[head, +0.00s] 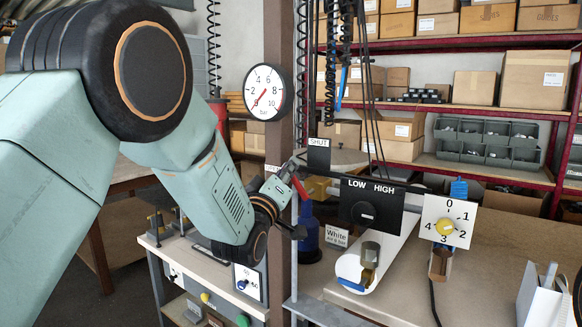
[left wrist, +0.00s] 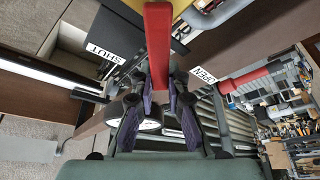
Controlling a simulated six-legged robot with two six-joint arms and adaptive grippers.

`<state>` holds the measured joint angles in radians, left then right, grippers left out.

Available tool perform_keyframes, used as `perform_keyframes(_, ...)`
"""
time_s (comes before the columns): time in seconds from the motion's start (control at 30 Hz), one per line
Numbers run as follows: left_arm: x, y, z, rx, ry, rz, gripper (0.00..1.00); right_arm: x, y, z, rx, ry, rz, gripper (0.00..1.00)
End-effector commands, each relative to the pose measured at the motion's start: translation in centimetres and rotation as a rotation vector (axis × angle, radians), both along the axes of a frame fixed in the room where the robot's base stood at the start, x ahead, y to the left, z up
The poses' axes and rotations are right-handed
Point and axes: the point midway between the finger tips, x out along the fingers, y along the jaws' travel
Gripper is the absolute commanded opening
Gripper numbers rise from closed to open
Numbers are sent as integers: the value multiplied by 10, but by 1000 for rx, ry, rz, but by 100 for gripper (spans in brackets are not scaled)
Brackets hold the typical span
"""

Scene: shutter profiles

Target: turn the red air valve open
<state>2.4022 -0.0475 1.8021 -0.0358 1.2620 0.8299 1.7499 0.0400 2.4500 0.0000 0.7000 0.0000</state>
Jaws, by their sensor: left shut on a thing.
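The red air valve handle (head: 301,188) is a narrow red lever beside the brass-coloured fitting (head: 318,188) on the pipe, mostly hidden by my gripper in the head view. In the left wrist view the red lever (left wrist: 158,45) runs down from the top centre between the dark fingers. My left gripper (head: 296,168) is shut on the lever near its end. A SHUT plate (head: 318,143) stands just above. In the left wrist view the SHUT label (left wrist: 102,53) is left of the lever and the OPEN label (left wrist: 203,76) right. My right gripper is not in view.
Coiled hoses (head: 302,60) hang close above.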

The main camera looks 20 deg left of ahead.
Motion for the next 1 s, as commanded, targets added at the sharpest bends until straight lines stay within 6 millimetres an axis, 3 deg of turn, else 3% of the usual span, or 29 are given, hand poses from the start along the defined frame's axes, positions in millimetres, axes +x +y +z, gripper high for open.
perform_keyframes(0.6,5,18,-28,-532,191,-1,0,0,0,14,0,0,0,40)
perform_keyframes(1.0,6,20,-43,-748,269,-2,0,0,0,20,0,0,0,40)
